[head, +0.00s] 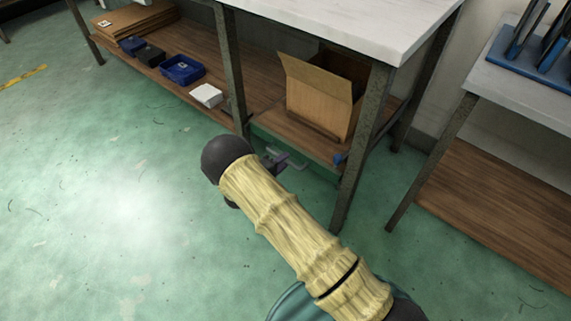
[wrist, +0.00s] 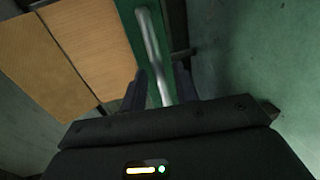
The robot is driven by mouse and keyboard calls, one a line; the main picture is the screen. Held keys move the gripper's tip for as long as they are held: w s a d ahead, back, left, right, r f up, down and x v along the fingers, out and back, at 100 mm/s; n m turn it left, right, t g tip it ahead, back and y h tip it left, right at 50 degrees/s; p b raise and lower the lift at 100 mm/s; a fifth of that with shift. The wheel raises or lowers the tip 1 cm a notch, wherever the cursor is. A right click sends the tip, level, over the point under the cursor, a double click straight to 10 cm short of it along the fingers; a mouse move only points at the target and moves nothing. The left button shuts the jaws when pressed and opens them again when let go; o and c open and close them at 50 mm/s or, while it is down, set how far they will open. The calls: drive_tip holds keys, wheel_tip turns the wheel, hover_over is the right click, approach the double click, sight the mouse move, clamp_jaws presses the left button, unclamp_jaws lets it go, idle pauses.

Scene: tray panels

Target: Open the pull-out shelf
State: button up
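The pull-out shelf (head: 275,122) is a low wooden board with a green front under the white-topped bench. Its green front also shows in the wrist view (wrist: 132,30). A pale metal bar handle (head: 294,160) stands out from this front, and it runs down the middle of the wrist view (wrist: 151,42). My gripper (head: 273,160) is at the handle, partly hidden by my wrist in the head view. In the wrist view my gripper's two dark fingers (wrist: 161,88) are apart, one on each side of the bar, with small gaps visible.
An open cardboard box (head: 318,108) stands on the shelf. A bench leg (head: 362,145) is close to its right. Blue bins (head: 182,69) and a white box (head: 206,95) are on the left shelf. The green floor in front is clear.

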drive_tip(key=shift+x, duration=1)
clamp_jaws()
